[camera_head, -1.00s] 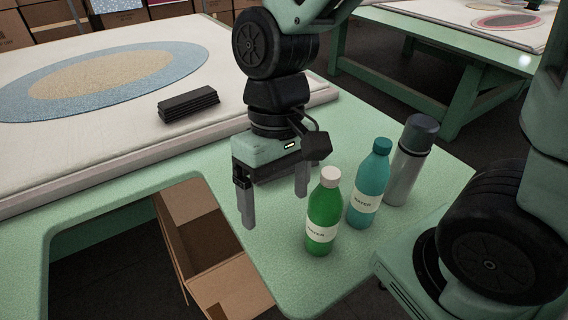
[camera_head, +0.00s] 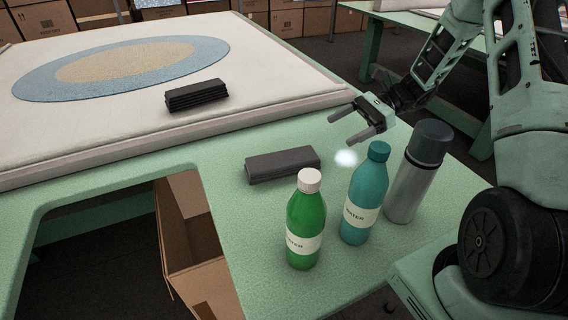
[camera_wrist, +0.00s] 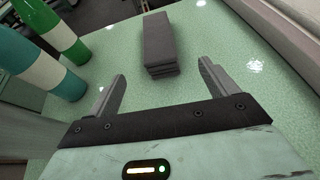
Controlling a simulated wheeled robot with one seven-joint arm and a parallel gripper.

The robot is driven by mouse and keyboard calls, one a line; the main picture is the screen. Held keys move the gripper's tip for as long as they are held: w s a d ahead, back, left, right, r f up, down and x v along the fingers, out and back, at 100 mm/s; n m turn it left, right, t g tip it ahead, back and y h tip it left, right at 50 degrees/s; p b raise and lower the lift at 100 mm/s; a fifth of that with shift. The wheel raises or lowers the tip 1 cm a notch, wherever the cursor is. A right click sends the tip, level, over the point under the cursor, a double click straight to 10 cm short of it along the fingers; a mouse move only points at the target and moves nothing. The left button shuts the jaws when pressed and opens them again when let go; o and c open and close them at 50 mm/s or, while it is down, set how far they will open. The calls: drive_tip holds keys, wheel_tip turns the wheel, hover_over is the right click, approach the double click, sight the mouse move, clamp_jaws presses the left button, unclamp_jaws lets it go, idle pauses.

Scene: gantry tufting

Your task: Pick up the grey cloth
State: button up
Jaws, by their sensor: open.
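The grey cloth (camera_head: 283,165) lies folded in a flat, oblong stack on the green table, behind the green bottle. In the wrist view the cloth (camera_wrist: 160,43) lies beyond the fingertips, roughly between their lines, with its short end toward me. My gripper (camera_head: 346,125) is open and empty, to the right of the cloth and apart from it. Its two fingers also show in the wrist view (camera_wrist: 162,75).
A green bottle (camera_head: 304,222), a teal bottle (camera_head: 364,195) and a grey flask (camera_head: 415,178) stand in front of the cloth. A dark folded stack (camera_head: 196,96) lies on the white bed (camera_head: 120,125). An open cardboard box (camera_head: 195,245) stands below the table's cut-out.

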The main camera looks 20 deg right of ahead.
sight(299, 153)
drive_tip(key=p+x, duration=0.1)
drive_tip(key=x, duration=1.3)
drive_tip(key=shift+f, duration=0.1)
drive_tip(key=shift+d, duration=0.1)
drive_tip(key=c, duration=1.1)
